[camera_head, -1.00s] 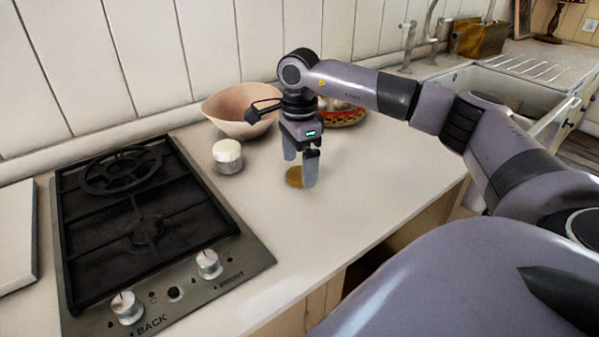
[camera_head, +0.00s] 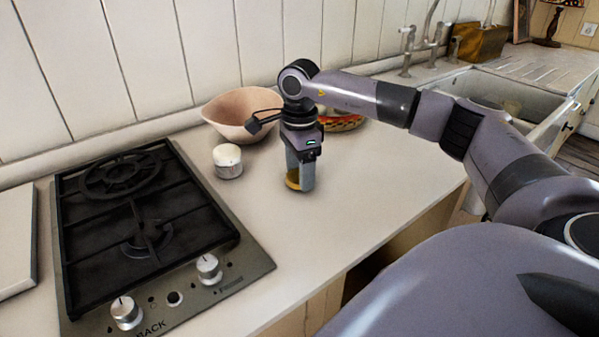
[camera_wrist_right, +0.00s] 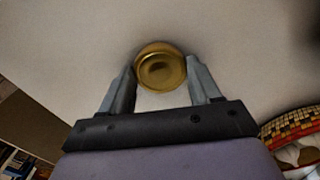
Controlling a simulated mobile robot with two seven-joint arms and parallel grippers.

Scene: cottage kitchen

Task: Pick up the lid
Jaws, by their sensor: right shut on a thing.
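The lid (camera_head: 292,181) is a small round gold disc on the white counter. In the right wrist view the lid (camera_wrist_right: 161,68) shows its round face with a raised rim, between the fingertips. My right gripper (camera_head: 300,186) points down at the counter and is shut on the lid, one finger on each side of it. In the head view the fingers hide part of the lid. My left gripper is not in view.
A white jar (camera_head: 228,161) stands left of the gripper, near a pink bowl (camera_head: 241,112). A patterned bowl (camera_head: 343,123) is behind my right arm. The gas hob (camera_head: 150,225) is at left. The counter in front is clear.

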